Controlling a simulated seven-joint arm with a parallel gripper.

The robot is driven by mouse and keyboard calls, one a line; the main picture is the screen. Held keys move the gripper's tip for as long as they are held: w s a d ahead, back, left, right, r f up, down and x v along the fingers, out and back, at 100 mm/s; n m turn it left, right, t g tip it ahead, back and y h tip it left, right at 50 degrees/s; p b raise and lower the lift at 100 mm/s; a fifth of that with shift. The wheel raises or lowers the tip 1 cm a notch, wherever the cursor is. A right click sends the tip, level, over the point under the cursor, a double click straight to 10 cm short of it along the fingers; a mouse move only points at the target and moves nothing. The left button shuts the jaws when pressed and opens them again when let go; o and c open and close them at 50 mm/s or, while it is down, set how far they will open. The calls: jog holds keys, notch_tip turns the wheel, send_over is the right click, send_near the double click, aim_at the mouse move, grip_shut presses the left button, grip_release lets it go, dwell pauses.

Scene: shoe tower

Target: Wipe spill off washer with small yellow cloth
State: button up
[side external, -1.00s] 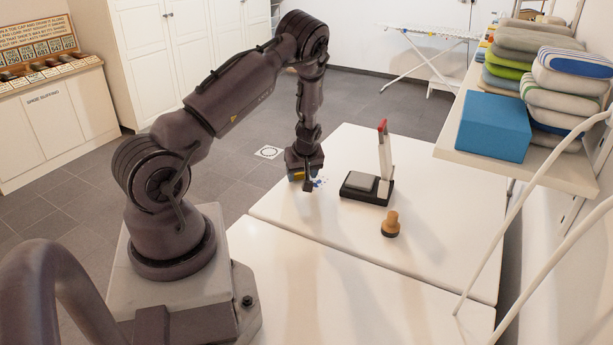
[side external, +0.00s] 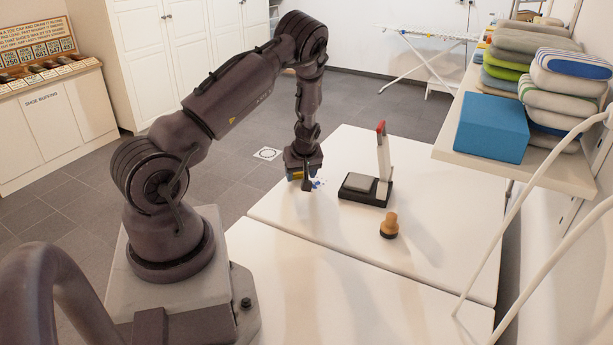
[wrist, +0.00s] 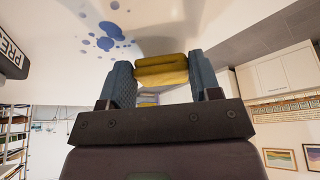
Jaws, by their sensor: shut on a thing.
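The small yellow cloth (wrist: 162,70) is folded and held between the two fingers of my gripper (wrist: 155,85) in the wrist view. In the side external view my gripper (side external: 303,183) points down, low over the white washer top (side external: 345,238) near its far left edge. The spill is a group of blue spots (wrist: 108,32), up and left of the cloth in the wrist view. In the side external view a few blue spots (side external: 317,184) show just right of my gripper. I cannot tell whether the cloth touches the top.
A black-based device with an upright arm (side external: 367,188) stands right of my gripper. A wooden-handled brush (side external: 389,226) stands nearer the front. A shelf with a blue box (side external: 492,126) and folded textiles (side external: 550,88) overhangs the right side. The front of the top is clear.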

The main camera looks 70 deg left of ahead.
aim_at(301, 174)
jog(key=shift+w+r, duration=0.1)
jog(key=shift+r, duration=3.4)
jog(key=w+d+r+m+t, duration=0.1)
jog(key=w+d+r+m, duration=0.15)
jog(key=d, duration=0.45)
jog(key=w+d+r+m+t+h, duration=0.1)
jog(key=w+d+r+m, duration=0.2)
jog(key=d, duration=0.4)
jog(key=w+d+r+m+t, duration=0.1)
jog(key=w+d+m, duration=0.25)
jog(key=d, duration=0.25)
jog(key=s+d+r+m+h, duration=0.1)
jog(key=d+m, duration=0.3)
jog(key=d, duration=0.4)
jog(key=s+d+r+m+t+h, duration=0.1)
jog(key=s+d+r+m+h, duration=0.1)
jog(key=d+m, duration=0.3)
jog(key=d+r, duration=0.1)
jog(key=d, duration=0.2)
jog(key=shift+s+d+r, duration=0.2)
jog(key=shift+d+r, duration=0.05)
jog(key=shift+a, duration=0.2)
